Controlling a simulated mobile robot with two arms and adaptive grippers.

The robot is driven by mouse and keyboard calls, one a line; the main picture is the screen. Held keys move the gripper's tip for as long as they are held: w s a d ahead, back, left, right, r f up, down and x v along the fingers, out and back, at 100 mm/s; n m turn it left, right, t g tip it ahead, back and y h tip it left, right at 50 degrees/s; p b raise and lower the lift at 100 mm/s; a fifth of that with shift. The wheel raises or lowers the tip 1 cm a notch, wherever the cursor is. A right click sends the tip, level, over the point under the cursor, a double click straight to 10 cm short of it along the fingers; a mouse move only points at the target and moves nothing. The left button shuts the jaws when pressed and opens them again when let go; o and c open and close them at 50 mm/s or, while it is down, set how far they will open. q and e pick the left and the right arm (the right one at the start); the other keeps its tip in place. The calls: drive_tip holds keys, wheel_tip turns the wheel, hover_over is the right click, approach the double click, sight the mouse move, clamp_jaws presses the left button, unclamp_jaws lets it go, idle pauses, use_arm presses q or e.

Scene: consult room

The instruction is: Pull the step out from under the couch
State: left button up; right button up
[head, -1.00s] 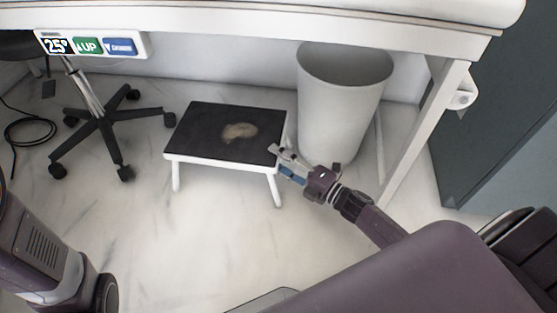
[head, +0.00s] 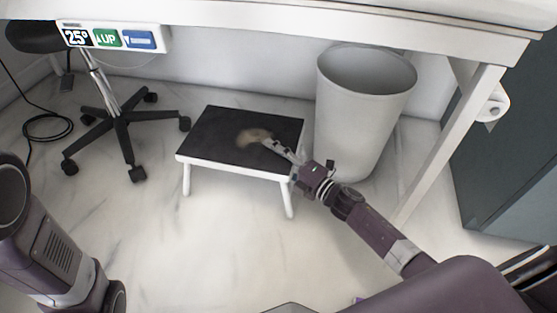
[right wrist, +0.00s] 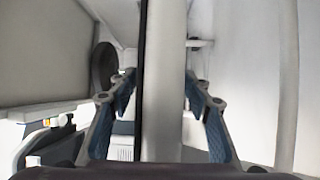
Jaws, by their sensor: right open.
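The step (head: 215,130) is a low stool with a black top, a tan patch and white legs. It stands on the floor, below the front edge of the white couch (head: 300,32). My right gripper (head: 283,153) is open at the step's right front edge, with one finger showing over the top. In the right wrist view the open fingers (right wrist: 160,92) lie on either side of the step's white and black edge (right wrist: 166,75). I cannot tell whether they touch it. My left gripper is out of view; only part of my left arm shows.
A grey bin (head: 362,110) stands just right of the step, near the couch's slanted leg (head: 450,145). A wheeled chair base (head: 122,125) and a black cable (head: 45,125) are at left. A dark cabinet (head: 505,150) is at right. The marble floor (head: 215,250) in front is clear.

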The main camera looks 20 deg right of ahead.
drive_tip(key=shift+c, duration=0.5)
clamp_jaws()
